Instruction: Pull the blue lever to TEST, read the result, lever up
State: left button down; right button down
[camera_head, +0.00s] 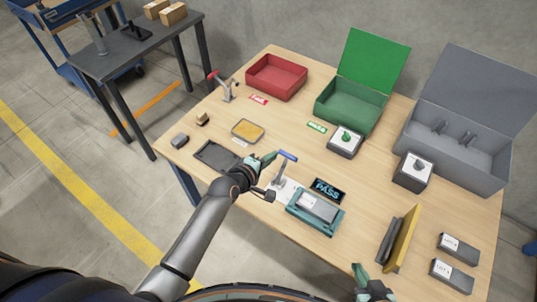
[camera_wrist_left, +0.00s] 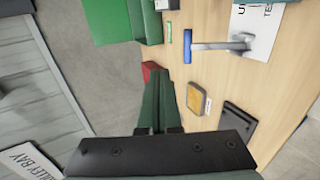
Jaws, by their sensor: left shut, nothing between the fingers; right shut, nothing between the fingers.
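The blue lever has a blue handle (camera_head: 288,155) on a grey metal arm (camera_head: 279,174), standing over a white printed sheet on the table. In the left wrist view the handle (camera_wrist_left: 187,46) and arm show at upper right, with part of the lettered sheet (camera_wrist_left: 264,32). A small dark display (camera_head: 327,189) reads PASS in light blue. It stands behind a teal fixture (camera_head: 315,211) holding a grey block. My left gripper (camera_head: 271,157) is shut and empty, just left of the handle; in the wrist view its fingers (camera_wrist_left: 159,78) are apart from it. My right gripper (camera_head: 362,272) is shut and empty at the front edge.
A red-handled lever (camera_head: 222,85) stands at the back left. Red (camera_head: 276,78), green (camera_head: 352,105) and grey (camera_head: 455,150) bins line the back. A black tray (camera_head: 214,157), yellow-filled dish (camera_head: 248,130) and upright yellow plate (camera_head: 404,240) stand nearby.

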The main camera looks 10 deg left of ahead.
pick_arm(q)
jog(key=shift+s+a+r, duration=0.15)
jog(key=shift+s+r, duration=0.3)
dwell(0.3)
jog(key=s+a+f+m+g+y, duration=0.1)
jog(key=s+a+f+m, duration=0.1)
jog(key=s+m, duration=0.6)
jog(key=s+a+f+m+g+y, duration=0.1)
jog(key=s+a+f+m, duration=0.2)
jog(key=s, duration=1.2)
notch_tip(320, 180, down, 2)
jog(key=m, duration=0.5)
